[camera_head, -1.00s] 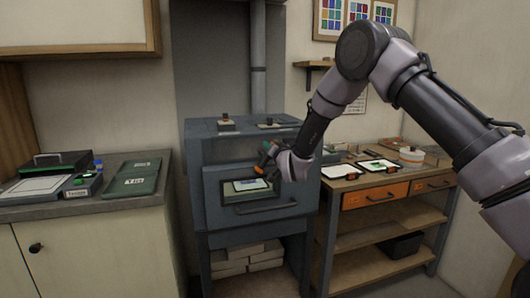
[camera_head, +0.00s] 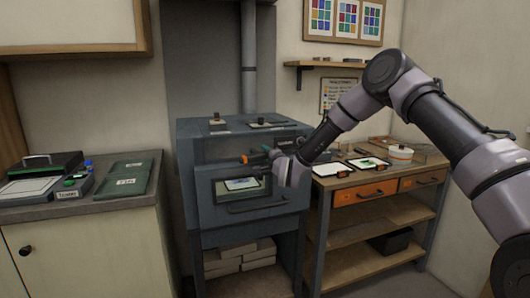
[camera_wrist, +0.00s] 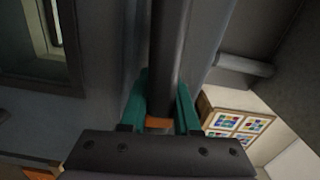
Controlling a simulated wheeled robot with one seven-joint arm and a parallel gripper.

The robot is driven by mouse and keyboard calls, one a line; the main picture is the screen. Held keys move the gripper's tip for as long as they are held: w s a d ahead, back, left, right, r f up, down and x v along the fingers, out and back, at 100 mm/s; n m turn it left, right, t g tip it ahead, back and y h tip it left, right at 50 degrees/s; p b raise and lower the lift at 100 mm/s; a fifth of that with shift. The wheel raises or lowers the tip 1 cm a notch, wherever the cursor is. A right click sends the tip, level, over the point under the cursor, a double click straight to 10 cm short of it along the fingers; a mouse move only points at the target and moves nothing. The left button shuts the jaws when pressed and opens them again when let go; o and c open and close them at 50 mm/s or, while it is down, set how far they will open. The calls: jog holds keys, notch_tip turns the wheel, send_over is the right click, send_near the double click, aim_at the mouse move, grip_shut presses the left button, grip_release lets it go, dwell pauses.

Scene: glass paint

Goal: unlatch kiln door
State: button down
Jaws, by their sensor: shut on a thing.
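The blue-grey kiln (camera_head: 190,222) stands in the middle of the head view. Its door (camera_head: 208,214) has a small window (camera_head: 241,185) and a bar handle (camera_head: 258,207), and it looks shut. My gripper (camera_head: 268,151) is at the upper right of the door. It is shut on the dark latch handle, whose orange part (camera_head: 244,158) shows to the left of the fingers. In the wrist view, the dark latch bar (camera_wrist: 168,60) runs between my green fingertips (camera_wrist: 160,108), with an orange band close to them. My fingers partly hide the latch.
A workbench (camera_head: 350,177) with orange drawers, framed trays and a white pot (camera_head: 400,153) stands close on the kiln's right. A counter (camera_head: 85,210) with dark cases is on the left. Bricks (camera_head: 240,255) lie under the kiln. A flue pipe (camera_head: 248,60) rises behind it.

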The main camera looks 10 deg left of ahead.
jog(key=shift+f+m, duration=0.25)
jog(key=shift+m, duration=0.25)
jog(key=c, duration=0.6)
grip_release()
jog(key=shift+c, duration=0.2)
